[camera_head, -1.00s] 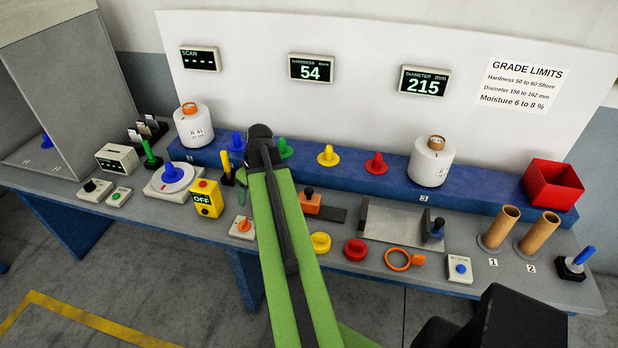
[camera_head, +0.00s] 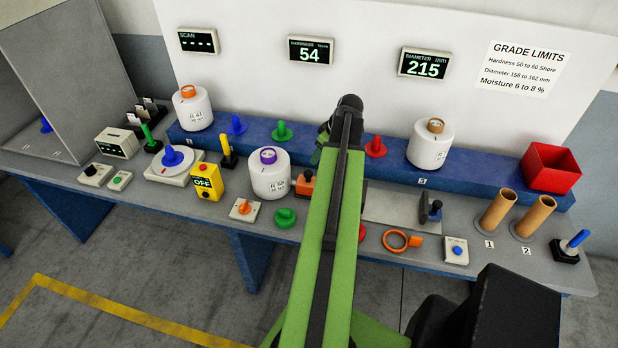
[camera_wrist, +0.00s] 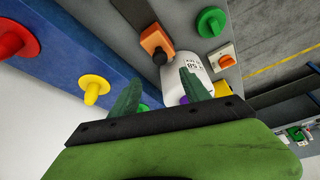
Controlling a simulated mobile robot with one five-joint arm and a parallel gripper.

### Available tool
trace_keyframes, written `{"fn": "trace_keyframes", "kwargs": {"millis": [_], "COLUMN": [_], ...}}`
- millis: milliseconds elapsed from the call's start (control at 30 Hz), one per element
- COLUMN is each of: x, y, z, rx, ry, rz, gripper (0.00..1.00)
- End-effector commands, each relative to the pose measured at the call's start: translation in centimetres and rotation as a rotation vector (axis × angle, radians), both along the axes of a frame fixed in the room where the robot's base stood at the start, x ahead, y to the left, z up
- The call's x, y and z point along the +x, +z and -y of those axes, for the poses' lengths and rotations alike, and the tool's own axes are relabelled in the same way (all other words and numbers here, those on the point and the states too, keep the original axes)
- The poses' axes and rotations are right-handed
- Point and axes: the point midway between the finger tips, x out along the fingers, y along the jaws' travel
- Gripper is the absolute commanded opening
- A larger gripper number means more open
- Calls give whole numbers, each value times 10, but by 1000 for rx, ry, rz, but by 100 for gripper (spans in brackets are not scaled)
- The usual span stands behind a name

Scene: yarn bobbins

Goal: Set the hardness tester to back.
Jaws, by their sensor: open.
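An orange block with a black knob (camera_head: 305,183), which appears to be the hardness tester's slider, sits mid-bench at the right side of a white bobbin (camera_head: 269,176) with a purple core. In the wrist view the orange block (camera_wrist: 157,41) and its black knob lie just beyond my fingers, and the bobbin (camera_wrist: 193,68) is beside it, partly behind the right finger. Whether block and bobbin touch is unclear. My gripper (camera_wrist: 162,76) is open and empty. In the head view my arm hides most of it and the slider's dark rail. The hardness display (camera_head: 311,50) reads 54.
Blue (camera_head: 237,125), green (camera_head: 282,132) and red (camera_head: 375,146) pegs stand on the blue shelf behind. A bobbin (camera_head: 430,146) stands on the shelf at right. A switch with an orange knob (camera_head: 243,208) and a green disc (camera_head: 286,218) lie in front of the purple-core bobbin.

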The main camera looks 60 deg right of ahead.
Motion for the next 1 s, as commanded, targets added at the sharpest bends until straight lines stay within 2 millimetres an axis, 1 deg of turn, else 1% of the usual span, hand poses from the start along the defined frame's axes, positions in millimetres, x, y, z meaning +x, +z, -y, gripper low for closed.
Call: {"fn": "trace_keyframes", "kwargs": {"millis": [33,400,500,633,867,900,1000], "x": [5,36,43,48,50,50,50], "y": [-22,-96,-111,-119,-117,-117,-117], "z": [1,3,4,4,3,3,3], "rx": [0,0,0,0,0,0,1], "ry": [1,2,1,1,1,1,1], "rz": [0,-1,0,0,0,0,0], "gripper": [55,55,55,55,55,53,40]}}
